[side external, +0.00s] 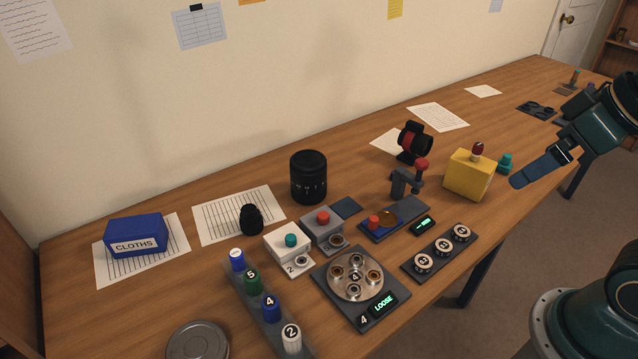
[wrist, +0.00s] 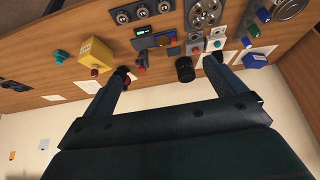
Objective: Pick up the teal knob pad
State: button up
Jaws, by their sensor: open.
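A small teal piece with a knob-like top (side external: 505,162) stands just right of the yellow block. It also shows in the wrist view (wrist: 60,56), left of that block. A second teal knob (side external: 290,240) sits on a white box, seen in the wrist view too (wrist: 217,44). I cannot tell from the pictures alone which one the task names. My gripper (side external: 518,181) is at the right, over the table's front edge, apart from both. In the wrist view its two fingers (wrist: 166,67) are wide apart with nothing held between them.
The yellow block (side external: 468,176) with a dark red knob stands close to the teal piece. A red-and-black clamp stand (side external: 413,143), a black lens barrel (side external: 308,178) and a grey box with a red knob (side external: 322,229) stand leftward. Papers (side external: 437,117) lie behind.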

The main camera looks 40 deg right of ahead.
jog(key=c, duration=0.4)
jog(key=w+d+r+m+g+h, duration=0.15)
jog(key=w+d+r+m, duration=0.25)
jog(key=w+d, duration=0.6)
jog(key=m+g+y, duration=0.2)
jog(key=m+g, duration=0.2)
jog(key=m, duration=0.5)
send_over(508, 155)
notch_tip(508, 155, down, 21)
jog(key=shift+h, duration=0.25)
jog(key=shift+a+f, duration=0.15)
jog(key=shift+f, duration=4.2)
